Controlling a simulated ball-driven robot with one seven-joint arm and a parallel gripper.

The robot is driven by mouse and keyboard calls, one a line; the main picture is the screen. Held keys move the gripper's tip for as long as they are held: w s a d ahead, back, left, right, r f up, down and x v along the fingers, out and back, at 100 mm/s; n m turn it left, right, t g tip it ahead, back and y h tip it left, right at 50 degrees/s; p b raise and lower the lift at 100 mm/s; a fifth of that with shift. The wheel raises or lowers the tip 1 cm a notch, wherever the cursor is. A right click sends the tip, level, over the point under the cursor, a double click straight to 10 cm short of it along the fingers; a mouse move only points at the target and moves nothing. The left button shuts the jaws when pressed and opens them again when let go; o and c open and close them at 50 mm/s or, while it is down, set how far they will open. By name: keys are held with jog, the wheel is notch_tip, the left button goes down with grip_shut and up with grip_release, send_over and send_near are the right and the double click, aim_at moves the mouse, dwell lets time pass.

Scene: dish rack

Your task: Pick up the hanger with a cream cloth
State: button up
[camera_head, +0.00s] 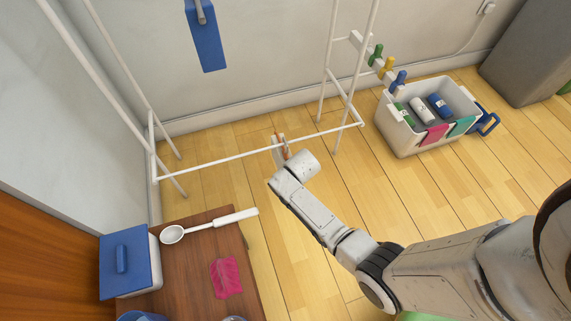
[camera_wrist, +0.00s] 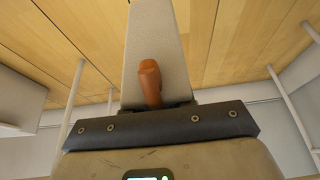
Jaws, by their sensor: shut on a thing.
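The hanger (camera_wrist: 150,82) shows in the wrist view as an orange-brown, rounded piece in front of my palm. The cream cloth (camera_wrist: 155,30) is a pale textured panel behind it. In the head view, only a small pale and orange part of the hanger with the cloth (camera_head: 279,143) shows, by the low bar of the white rack. The rest is hidden by my wrist. My gripper (camera_head: 284,152) is at the end of my arm there, shut on the hanger; its fingertips are hard to make out.
The white rack (camera_head: 215,160) spans the back. A blue cloth (camera_head: 207,42) hangs at the top. A wooden table (camera_head: 190,260) at lower left holds a white ladle (camera_head: 210,226), pink cloth (camera_head: 227,277) and blue-lidded box (camera_head: 125,262).

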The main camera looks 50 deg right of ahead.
grip_shut()
jog(key=shift+r, duration=0.15)
